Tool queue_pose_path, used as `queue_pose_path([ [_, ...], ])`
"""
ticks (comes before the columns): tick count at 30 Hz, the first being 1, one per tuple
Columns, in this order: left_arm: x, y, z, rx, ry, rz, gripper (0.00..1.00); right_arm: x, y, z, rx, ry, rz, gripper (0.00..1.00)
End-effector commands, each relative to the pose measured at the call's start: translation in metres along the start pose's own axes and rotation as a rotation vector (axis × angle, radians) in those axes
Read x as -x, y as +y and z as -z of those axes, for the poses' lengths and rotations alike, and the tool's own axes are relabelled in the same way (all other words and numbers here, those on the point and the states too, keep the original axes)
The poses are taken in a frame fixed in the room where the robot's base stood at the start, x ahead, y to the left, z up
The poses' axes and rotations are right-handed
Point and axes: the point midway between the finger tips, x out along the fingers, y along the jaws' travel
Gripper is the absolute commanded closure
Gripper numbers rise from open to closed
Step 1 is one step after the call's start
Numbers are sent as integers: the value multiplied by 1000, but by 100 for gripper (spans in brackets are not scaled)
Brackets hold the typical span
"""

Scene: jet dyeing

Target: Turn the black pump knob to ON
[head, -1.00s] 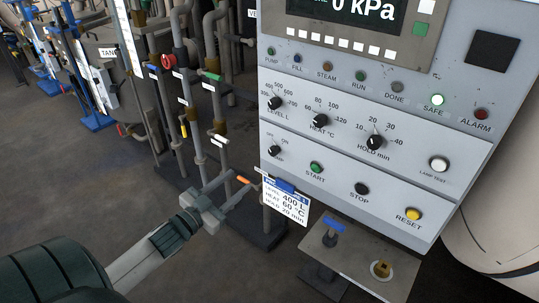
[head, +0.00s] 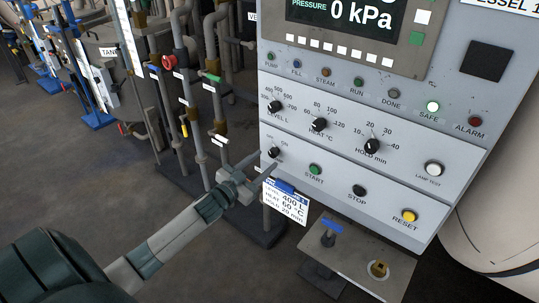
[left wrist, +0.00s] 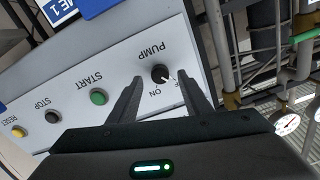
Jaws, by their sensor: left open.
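The black pump knob (head: 273,152) sits at the left end of the panel's lower row. In the left wrist view the knob (left wrist: 159,73) shows between PUMP and ON lettering, with its white mark pointing toward the partly hidden OFF lettering. My left gripper (head: 269,164) is open, its fingertips close to the knob's lower left in the head view. My right gripper is not in view.
The green START button (head: 315,169) and black STOP button (head: 358,191) are right of the knob. A white card (head: 286,201) hangs below the panel's left corner. Pipes with valves (head: 195,130) stand left of the panel.

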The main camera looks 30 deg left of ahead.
Motion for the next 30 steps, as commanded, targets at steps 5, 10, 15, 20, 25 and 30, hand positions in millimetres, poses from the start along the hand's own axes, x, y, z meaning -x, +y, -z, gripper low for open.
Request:
queue_pose_path([
  [5,-23,0,2,1,2,0,55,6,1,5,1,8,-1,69],
  [10,-36,0,1,1,2,0,55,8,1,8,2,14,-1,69],
  [15,-40,0,0,0,0,-1,55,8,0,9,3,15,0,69],
  [20,-40,1,0,1,1,-1,55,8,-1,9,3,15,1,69],
  [25,-40,0,0,1,1,-1,77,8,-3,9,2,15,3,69],
  [30,-40,0,0,1,1,-1,97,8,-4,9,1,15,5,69],
])
